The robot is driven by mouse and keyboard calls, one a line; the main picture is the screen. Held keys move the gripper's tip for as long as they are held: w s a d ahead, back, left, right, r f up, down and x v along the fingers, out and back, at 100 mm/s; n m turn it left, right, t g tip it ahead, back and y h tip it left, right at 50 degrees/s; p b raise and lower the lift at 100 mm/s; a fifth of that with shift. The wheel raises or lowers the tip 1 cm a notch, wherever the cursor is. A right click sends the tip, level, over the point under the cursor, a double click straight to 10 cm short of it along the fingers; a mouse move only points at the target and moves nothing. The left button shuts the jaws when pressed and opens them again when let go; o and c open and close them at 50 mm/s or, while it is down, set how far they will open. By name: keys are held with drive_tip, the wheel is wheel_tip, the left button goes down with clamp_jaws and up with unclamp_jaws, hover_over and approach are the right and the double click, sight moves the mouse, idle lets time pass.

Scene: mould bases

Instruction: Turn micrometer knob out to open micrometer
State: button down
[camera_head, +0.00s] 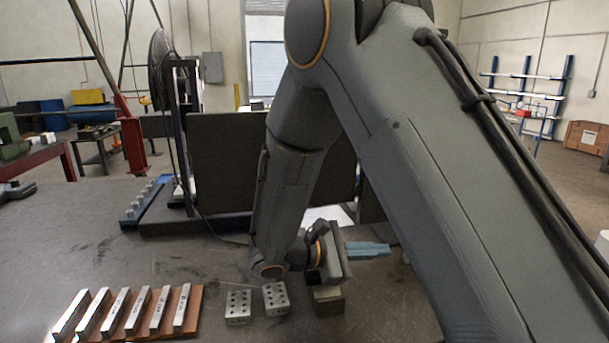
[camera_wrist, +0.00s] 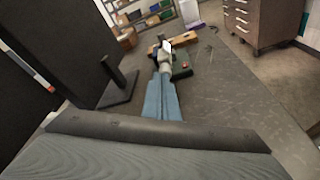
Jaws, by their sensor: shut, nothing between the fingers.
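My gripper (camera_head: 386,249) shows as blue fingers sticking out to the right, low beside my arm in the head view. In the wrist view the gripper (camera_wrist: 160,76) has its two blue fingers together, with nothing seen between them. A small pale grey and white piece, seemingly the micrometer (camera_wrist: 166,56), lies just beyond the fingertips in the wrist view. Its knob cannot be made out, and I cannot tell whether the fingertips touch it. I do not see the micrometer in the head view, where my arm covers much of the right side.
A green piece (camera_wrist: 181,72) and a yellow-brown bar (camera_wrist: 184,43) lie near the fingertips. A black stand (camera_wrist: 121,88) is to their left. Metal bars on a brown board (camera_head: 190,318) and two drilled blocks (camera_head: 238,308) (camera_head: 276,299) sit on the bench. Bench to the right is clear.

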drive_tip(key=shift+s+a+f+b, duration=0.3)
drive_tip(key=shift+s+f+b, duration=0.4)
drive_tip(key=shift+s+f, duration=0.25)
drive_tip(key=shift+s+d, duration=0.1)
drive_tip(key=shift+d, duration=0.05)
drive_tip(key=shift+w+d+r, duration=0.1)
drive_tip(key=shift+w+d, duration=0.15)
drive_tip(key=shift+d, duration=0.85)
drive_tip(key=shift+w+d+f, duration=0.1)
drive_tip(key=shift+w+d, duration=0.1)
drive_tip(key=shift+d, duration=0.9)
drive_tip(key=shift+w+d+r, duration=0.1)
drive_tip(key=shift+w+d, duration=0.15)
drive_tip(key=shift+d, duration=0.85)
drive_tip(key=shift+w+a+r+p, duration=0.15)
drive_tip(key=shift+w+r+p, duration=0.2)
drive_tip(key=shift+w, duration=0.3)
drive_tip(key=shift+w+r, duration=0.1)
drive_tip(key=shift+w, duration=0.2)
drive_tip(key=shift+r, duration=0.1)
